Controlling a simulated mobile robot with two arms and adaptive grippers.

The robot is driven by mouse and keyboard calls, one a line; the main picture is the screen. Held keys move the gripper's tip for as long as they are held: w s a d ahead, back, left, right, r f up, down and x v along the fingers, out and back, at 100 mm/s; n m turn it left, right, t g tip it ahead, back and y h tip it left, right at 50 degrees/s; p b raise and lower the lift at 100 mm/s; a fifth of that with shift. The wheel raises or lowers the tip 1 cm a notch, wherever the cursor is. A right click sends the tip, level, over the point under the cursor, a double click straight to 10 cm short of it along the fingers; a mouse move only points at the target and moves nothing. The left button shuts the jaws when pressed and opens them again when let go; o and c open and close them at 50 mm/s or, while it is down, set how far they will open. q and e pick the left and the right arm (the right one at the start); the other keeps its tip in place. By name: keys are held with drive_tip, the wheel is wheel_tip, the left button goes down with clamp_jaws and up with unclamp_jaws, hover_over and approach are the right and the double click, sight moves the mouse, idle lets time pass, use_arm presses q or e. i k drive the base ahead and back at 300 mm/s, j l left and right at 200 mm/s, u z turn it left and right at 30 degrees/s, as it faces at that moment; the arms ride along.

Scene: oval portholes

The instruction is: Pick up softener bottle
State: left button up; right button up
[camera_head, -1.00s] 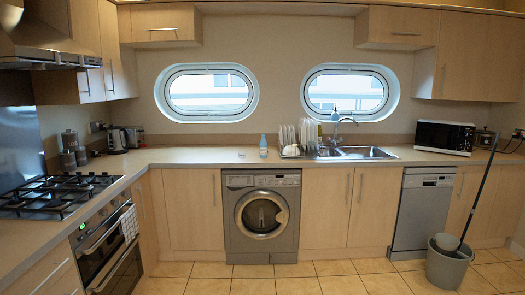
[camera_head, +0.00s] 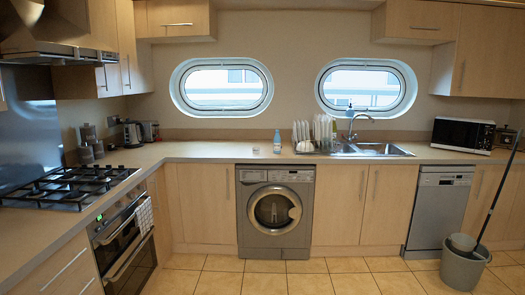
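A small blue bottle (camera_head: 277,141) stands upright on the counter (camera_head: 215,151), above the washing machine (camera_head: 275,210). It looks like the softener bottle, but its label is too small to read. A small pale object (camera_head: 256,150) lies on the counter just left of it. Neither of my grippers shows in the head view.
A dish rack with plates (camera_head: 304,135) and a sink (camera_head: 376,149) are right of the bottle. A gas hob (camera_head: 70,187) is at left. A bucket with a mop (camera_head: 463,266) stands on the floor at right. The tiled floor before the washing machine is clear.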

sight(277, 139)
drive_tip(key=i, duration=1.65)
